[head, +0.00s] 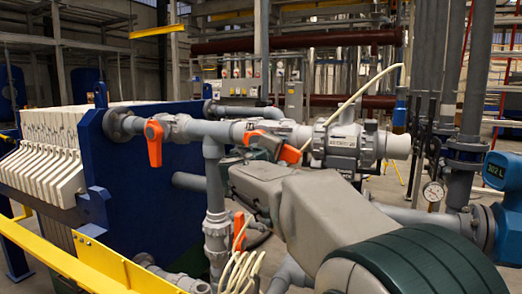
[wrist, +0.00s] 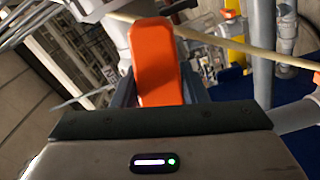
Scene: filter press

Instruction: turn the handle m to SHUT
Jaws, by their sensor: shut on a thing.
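An orange lever handle (head: 290,154) sits on the grey horizontal pipe, left of the large grey valve body. No letter m can be read on it. My gripper (head: 272,149) is shut on this handle, and its dark finger crosses the handle's middle in the head view. In the wrist view the orange handle (wrist: 155,62) stands up from between the fingers of my gripper (wrist: 157,88). My arm hides part of the valve below the handle.
Another orange handle (head: 154,143) hangs down on the same pipe to the left, and a third (head: 238,230) is on the vertical pipe below. A blue press plate (head: 150,190) and yellow rail (head: 75,262) stand left. A pale hose (head: 375,80) rises close behind the gripper.

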